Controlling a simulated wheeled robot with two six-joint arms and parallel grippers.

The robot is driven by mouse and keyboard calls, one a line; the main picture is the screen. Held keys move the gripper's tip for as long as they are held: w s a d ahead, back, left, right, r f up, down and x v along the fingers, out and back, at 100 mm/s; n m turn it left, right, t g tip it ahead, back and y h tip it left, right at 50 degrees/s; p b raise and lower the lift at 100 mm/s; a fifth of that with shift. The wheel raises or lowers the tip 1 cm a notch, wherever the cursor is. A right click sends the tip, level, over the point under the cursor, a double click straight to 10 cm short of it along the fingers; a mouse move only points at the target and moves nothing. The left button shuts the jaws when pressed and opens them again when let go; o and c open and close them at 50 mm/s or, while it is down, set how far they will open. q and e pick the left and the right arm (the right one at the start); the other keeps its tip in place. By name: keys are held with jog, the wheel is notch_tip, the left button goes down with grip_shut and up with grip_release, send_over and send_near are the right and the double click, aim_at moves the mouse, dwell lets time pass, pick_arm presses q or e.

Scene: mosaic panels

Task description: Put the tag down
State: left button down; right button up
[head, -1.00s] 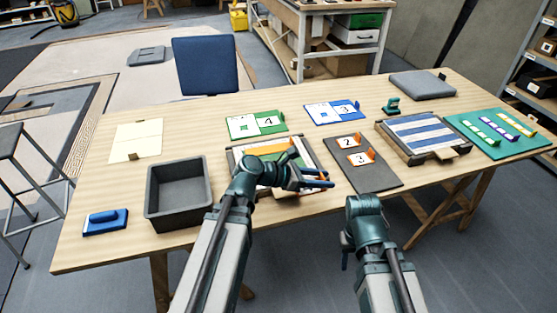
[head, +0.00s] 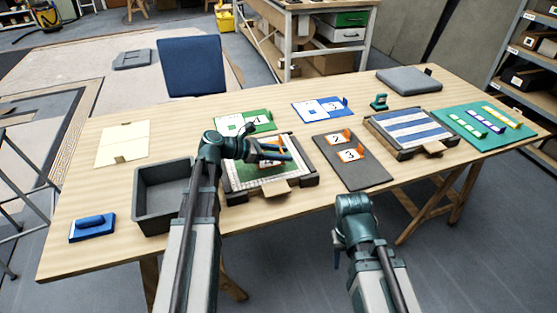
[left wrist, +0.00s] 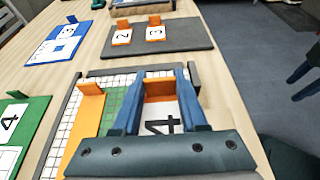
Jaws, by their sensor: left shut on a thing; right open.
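My left gripper (head: 285,157) is shut on a white number tag with an orange grip. In the left wrist view the tag (left wrist: 160,112) shows a 4 between the two blue fingers (left wrist: 160,100). The gripper holds it over the near mosaic panel (head: 238,187), whose surface shows green, an orange strip and white grid tiles. I cannot tell whether the tag touches the panel. Tags 2 (head: 336,139) and 3 (head: 351,155) lie on a dark grey mat (head: 365,178). My right gripper (head: 338,256) is open and empty in front of the table.
A green card (head: 228,122) marked 4 and a blue card (head: 310,107) lie behind the panel. A grey bin (head: 140,205) stands left of it. A blue-striped panel (head: 410,128) and a teal mat (head: 490,145) lie to the right.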

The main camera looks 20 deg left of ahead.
pick_arm(q)
jog(key=shift+w+a+f, duration=0.1)
jog(key=shift+w+a, duration=0.6)
jog(key=shift+a, duration=0.1)
jog(key=f+b, duration=0.3)
jog(key=shift+s+d+f, duration=0.15)
jog(key=shift+s+f, duration=0.05)
jog(key=shift+f, duration=0.05)
jog(key=shift+b, duration=0.3)
jog(key=shift+f, duration=0.2)
jog(key=shift+c, duration=2.2)
grip_release()
